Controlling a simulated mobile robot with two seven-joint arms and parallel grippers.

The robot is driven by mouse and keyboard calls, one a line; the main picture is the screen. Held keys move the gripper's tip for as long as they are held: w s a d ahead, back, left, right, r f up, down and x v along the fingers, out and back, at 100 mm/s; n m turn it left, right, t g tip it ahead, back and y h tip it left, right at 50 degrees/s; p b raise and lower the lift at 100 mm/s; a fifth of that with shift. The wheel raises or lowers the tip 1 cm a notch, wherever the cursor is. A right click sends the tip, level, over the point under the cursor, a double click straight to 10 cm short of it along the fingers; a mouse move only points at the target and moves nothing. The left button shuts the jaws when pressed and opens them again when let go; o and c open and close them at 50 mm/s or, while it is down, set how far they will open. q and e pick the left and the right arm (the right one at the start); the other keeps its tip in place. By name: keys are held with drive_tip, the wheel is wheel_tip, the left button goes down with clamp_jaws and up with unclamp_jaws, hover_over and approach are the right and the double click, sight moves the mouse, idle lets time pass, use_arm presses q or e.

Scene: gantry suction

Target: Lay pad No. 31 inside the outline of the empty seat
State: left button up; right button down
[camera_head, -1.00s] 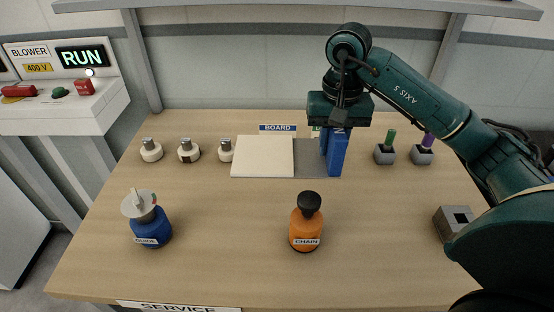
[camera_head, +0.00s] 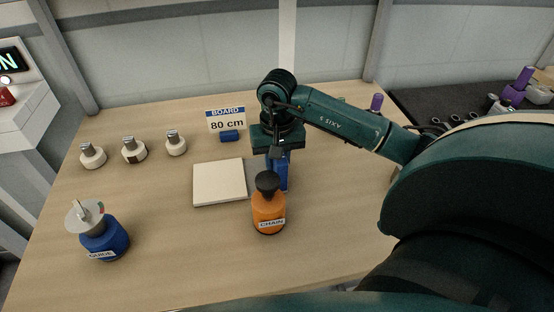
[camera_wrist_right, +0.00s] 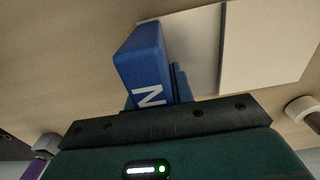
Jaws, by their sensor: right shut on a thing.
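My right gripper (camera_head: 278,150) is shut on a blue block (camera_head: 279,174). In the right wrist view the block (camera_wrist_right: 143,62) shows a white letter N; the rest of its marking is hidden, so I cannot read a number. The block stands upright below the jaws, over or beside a flat grey patch (camera_wrist_right: 202,40). I cannot tell whether it touches the surface. A pale square slab (camera_head: 219,182) lies directly left of it in the head view and also shows in the right wrist view (camera_wrist_right: 265,45). My left gripper is not in view.
An orange CHAIN bottle (camera_head: 268,212) stands close in front of the block. A blue GUIDE bottle (camera_head: 105,240) stands front left. Three white knobbed pieces (camera_head: 134,150) line the left, and a BOARD 80 cm sign (camera_head: 227,121) stands behind the slab. The front middle of the table is clear.

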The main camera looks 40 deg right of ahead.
drive_tip(key=c, duration=1.6)
unclamp_jaws()
drive_tip(key=shift+f, duration=0.15)
drive_tip(key=shift+c, duration=0.2)
drive_tip(key=o, duration=0.4)
drive_tip(key=shift+o, duration=0.2)
